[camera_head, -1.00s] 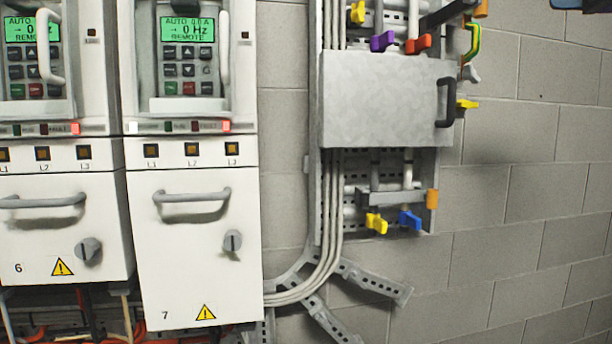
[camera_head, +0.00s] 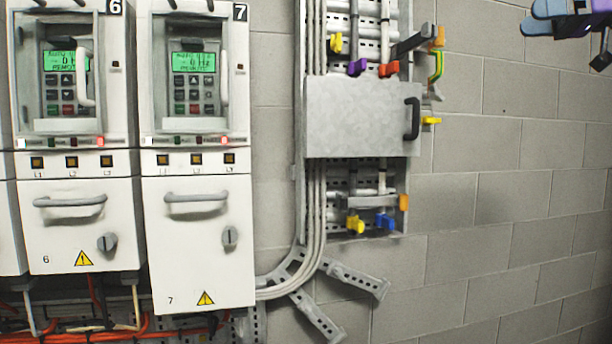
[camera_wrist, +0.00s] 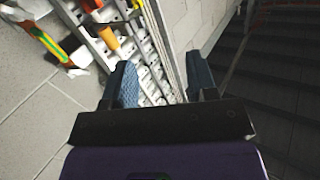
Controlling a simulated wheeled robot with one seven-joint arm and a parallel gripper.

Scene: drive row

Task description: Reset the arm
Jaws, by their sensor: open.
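My gripper (camera_wrist: 162,82) is open in the wrist view, its two blue-grey fingers apart with nothing between them. Behind the fingers lies a slotted metal rail (camera_wrist: 150,60) with pale cables. Part of my gripper (camera_head: 568,16) also shows at the top right corner of the head view, in front of the block wall and well right of the valve panel. No held object shows in either view.
Drive cabinets 6 (camera_head: 80,225) and 7 (camera_head: 198,245) stand at left with handles and knobs. A grey box (camera_head: 355,117) with a black handle sits on the rail, with coloured levers around it. The block wall (camera_head: 500,220) at right is clear. The wrist view shows dark steps (camera_wrist: 285,90).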

